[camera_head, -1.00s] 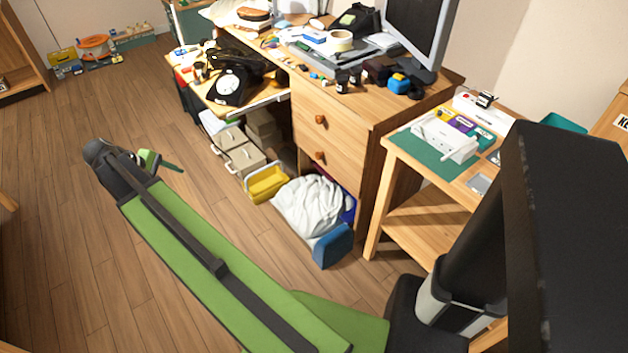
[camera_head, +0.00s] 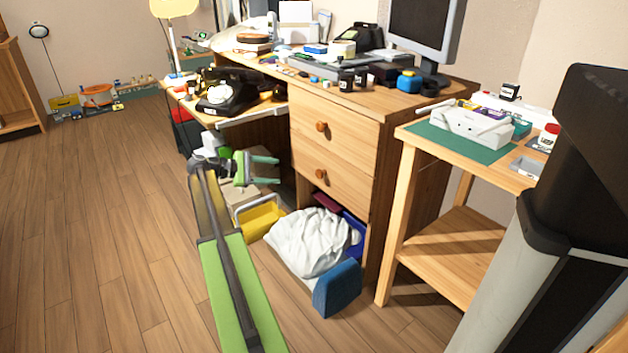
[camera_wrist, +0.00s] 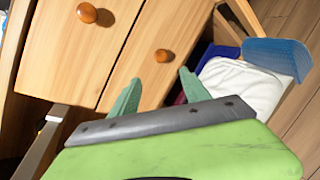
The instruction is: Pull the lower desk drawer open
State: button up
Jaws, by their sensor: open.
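The desk (camera_head: 362,97) has two wooden drawers with round knobs. The lower drawer (camera_head: 345,186) looks shut, and its knob (camera_head: 320,174) shows on its front. In the wrist view the lower knob (camera_wrist: 162,55) is just beyond and between my fingertips, with the upper knob (camera_wrist: 87,13) up and left. My gripper (camera_head: 277,169) is open and empty, to the left of the lower knob in the head view. Its green fingers (camera_wrist: 158,84) point toward the lower drawer front in the wrist view and appear apart from the knob.
A side table (camera_head: 455,244) stands to the right. The floor at left is clear.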

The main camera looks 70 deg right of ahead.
aim_at(317, 174)
jog(key=b+x, duration=0.4)
jog(key=x, duration=1.2)
jog(key=shift+s+d+f, duration=0.1)
jog(key=shift+s, duration=0.1)
grip_shut()
dwell(0.5)
